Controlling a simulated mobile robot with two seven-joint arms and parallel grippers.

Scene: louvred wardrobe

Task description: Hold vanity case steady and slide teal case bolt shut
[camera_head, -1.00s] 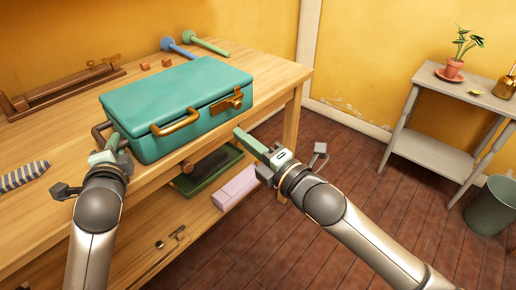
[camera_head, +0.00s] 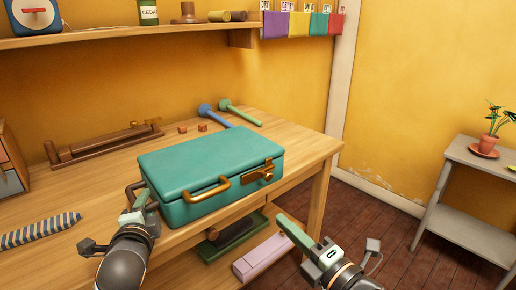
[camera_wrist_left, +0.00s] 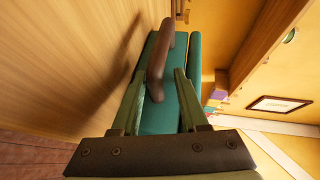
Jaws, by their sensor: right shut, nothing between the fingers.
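The teal vanity case (camera_head: 205,160) lies closed on the wooden table, with a brass front handle (camera_head: 207,190) and a brass bolt (camera_head: 262,172) near the right end of its front. A brown side handle (camera_head: 133,192) is at its left end. My left gripper (camera_head: 142,200) is at this side handle. In the left wrist view the handle (camera_wrist_left: 158,72) stands between the spread fingers (camera_wrist_left: 160,95), with a gap showing beside the right finger. My right gripper (camera_head: 284,220) is shut and empty, in front of and below the bolt, apart from the case. The bolt's exact position is too small to tell.
On the table are a striped tie-like item (camera_head: 40,231), a wooden rack (camera_head: 105,142), two small brown blocks (camera_head: 192,128) and blue and green mallet-like items (camera_head: 230,112). A lower shelf holds a pink box (camera_head: 265,256). A grey side table (camera_head: 470,190) stands right.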

